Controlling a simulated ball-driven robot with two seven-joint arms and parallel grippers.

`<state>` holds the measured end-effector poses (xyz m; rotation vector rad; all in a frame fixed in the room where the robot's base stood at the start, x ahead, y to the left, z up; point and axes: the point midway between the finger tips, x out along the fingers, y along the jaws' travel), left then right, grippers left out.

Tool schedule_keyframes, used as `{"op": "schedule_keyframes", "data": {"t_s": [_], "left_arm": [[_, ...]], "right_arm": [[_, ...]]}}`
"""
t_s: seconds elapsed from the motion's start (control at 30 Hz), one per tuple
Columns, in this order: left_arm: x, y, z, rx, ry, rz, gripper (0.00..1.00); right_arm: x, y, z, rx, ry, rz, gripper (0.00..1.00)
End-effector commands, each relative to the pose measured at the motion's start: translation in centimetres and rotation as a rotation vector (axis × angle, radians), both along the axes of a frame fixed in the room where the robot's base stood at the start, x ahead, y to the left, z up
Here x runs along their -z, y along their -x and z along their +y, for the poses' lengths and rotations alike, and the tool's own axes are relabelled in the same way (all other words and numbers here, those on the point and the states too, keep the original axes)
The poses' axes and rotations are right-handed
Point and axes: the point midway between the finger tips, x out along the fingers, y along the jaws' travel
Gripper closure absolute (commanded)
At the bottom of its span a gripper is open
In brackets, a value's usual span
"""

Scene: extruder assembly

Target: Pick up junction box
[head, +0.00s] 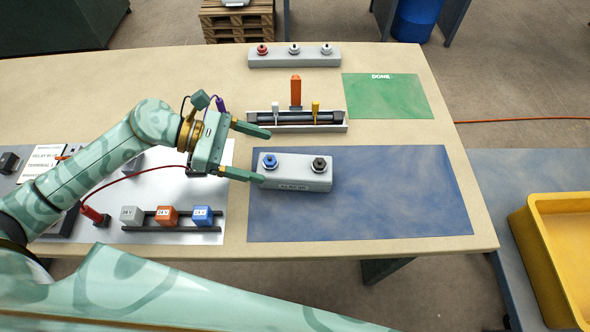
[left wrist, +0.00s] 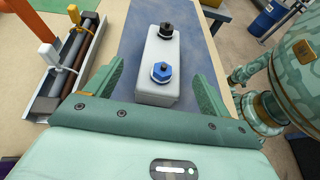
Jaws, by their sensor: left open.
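The junction box is a light grey box (head: 297,177) with a blue gland and a black gland on top, lying upright at the left of the blue mat (head: 390,200). It also shows in the left wrist view (left wrist: 158,95), with the blue gland nearer. My left gripper (head: 265,157) is open and empty at the box's left end. In the left wrist view its fingers (left wrist: 160,74) stand either side of the box's near end, apart from it. How high the fingertips are over the mat is unclear. My right gripper is not in view.
Behind the box is a white tray (head: 340,129) with a dark rod and orange, white and yellow handles. A grey block with three knobs (head: 295,57) is farther back. A green DONE mat (head: 388,96) is back right. Rail modules (head: 168,216) sit front left. The blue mat's right side is clear.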

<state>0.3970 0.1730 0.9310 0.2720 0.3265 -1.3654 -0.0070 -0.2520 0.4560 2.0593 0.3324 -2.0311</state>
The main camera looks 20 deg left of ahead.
Motion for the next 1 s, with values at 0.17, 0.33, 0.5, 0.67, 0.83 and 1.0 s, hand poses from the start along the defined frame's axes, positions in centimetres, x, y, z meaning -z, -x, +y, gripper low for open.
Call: {"op": "schedule_keyframes", "data": {"t_s": [0.17, 0.33, 0.5, 0.67, 0.83, 1.0], "left_arm": [[0.8, -0.4, -1.7, -0.001, 0.000, 0.000, 0.18], [1.4, -0.4, -3.7, 0.000, 0.003, 0.000, 0.18], [2.3, -0.8, -6.1, -0.001, 0.002, 0.000, 0.18], [2.7, -0.9, -6.7, -0.002, -0.001, 0.002, 0.18], [2.6, -0.9, -6.7, -0.001, -0.001, 0.002, 0.27], [2.6, -0.8, -6.7, -0.001, -0.001, 0.002, 0.74]], "right_arm": [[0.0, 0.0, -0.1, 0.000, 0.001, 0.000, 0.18], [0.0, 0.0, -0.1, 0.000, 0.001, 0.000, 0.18], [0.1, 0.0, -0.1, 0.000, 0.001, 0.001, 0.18], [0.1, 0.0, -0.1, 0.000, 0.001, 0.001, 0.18], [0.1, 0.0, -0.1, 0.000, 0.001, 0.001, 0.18], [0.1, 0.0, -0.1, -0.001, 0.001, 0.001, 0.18]]}}
